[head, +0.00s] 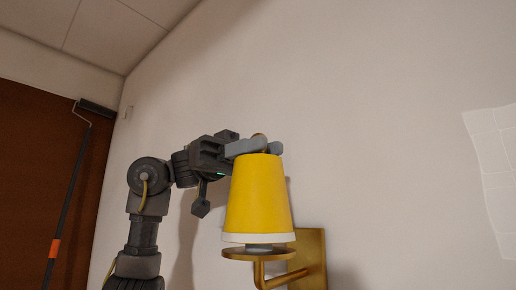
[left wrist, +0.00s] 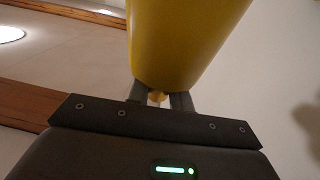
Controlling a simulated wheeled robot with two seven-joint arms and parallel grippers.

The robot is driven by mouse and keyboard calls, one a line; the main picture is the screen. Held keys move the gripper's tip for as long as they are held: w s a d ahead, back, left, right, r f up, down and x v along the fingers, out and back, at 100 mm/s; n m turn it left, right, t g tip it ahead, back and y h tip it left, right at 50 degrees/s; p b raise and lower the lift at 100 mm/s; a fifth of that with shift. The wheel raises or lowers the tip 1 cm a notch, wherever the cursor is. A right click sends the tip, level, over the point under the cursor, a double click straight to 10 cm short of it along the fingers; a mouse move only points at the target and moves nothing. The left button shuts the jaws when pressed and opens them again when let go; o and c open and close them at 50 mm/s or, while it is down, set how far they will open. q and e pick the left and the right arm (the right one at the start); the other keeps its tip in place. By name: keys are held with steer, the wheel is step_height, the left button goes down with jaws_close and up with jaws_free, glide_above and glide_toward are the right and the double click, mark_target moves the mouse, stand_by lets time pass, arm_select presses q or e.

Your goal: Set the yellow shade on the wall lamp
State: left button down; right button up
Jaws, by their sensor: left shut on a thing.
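The yellow shade (head: 258,198), with a white band at its lower rim, is upright over the brass wall lamp (head: 312,262). Its rim is at or just above the lamp's round brass plate (head: 258,254); a grey piece shows between them, and I cannot tell whether the shade rests there. My left gripper (head: 260,146) is at the shade's top, shut on its small knob. In the left wrist view the fingers (left wrist: 158,100) close around the brass-coloured knob (left wrist: 157,97) below the yellow shade (left wrist: 185,40). My right gripper is not in view.
A paint roller on a long pole (head: 72,195) leans at the left by a brown door or panel (head: 35,150). A pale sheet (head: 492,170) with lines hangs on the wall at right. The wall around the lamp is otherwise clear.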

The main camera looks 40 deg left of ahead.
arm_select(q)
steer(key=shift+f+b, duration=0.5)
steer(key=shift+f, duration=0.1)
steer(key=c, duration=0.7)
jaws_free()
steer(key=shift+w+a+r+p, duration=0.1)
steer(key=shift+a+r+p, duration=0.15)
steer(key=shift+a+p, duration=0.55)
steer(key=a+p, duration=0.4)
steer(key=a, duration=0.2)
steer(key=shift+a+f, duration=0.25)
steer(key=shift+w+d, duration=0.1)
